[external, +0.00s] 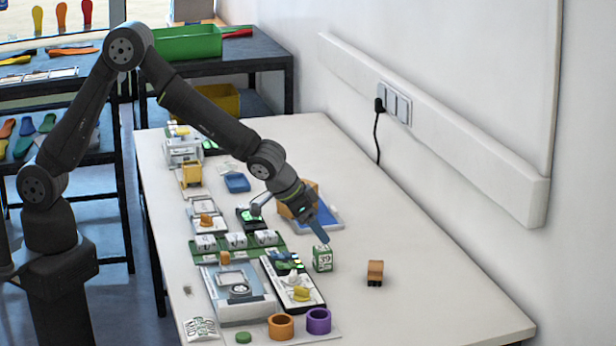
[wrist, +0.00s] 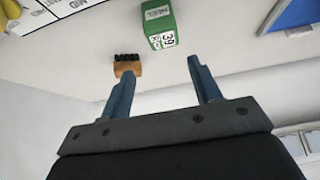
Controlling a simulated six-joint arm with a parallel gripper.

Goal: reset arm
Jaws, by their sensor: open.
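My arm reaches from the left over the white table (external: 400,280). My gripper (external: 322,236) hangs above the table, near a small green and white box (external: 323,259). In the wrist view my gripper (wrist: 160,85) shows two blue fingers spread apart with nothing between them. The green and white box, marked 39, also shows in the wrist view (wrist: 160,25), beyond the fingertips. It stands on the table apart from the fingers, as far as the wrist view shows.
A wooden brush block (external: 375,273) stands on the clear right part of the table. A blue tray (external: 322,215) lies behind my gripper. A grinding device (external: 240,295), an orange ring (external: 281,326) and a purple ring (external: 318,320) are at the front. A wall with sockets (external: 395,103) bounds the right.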

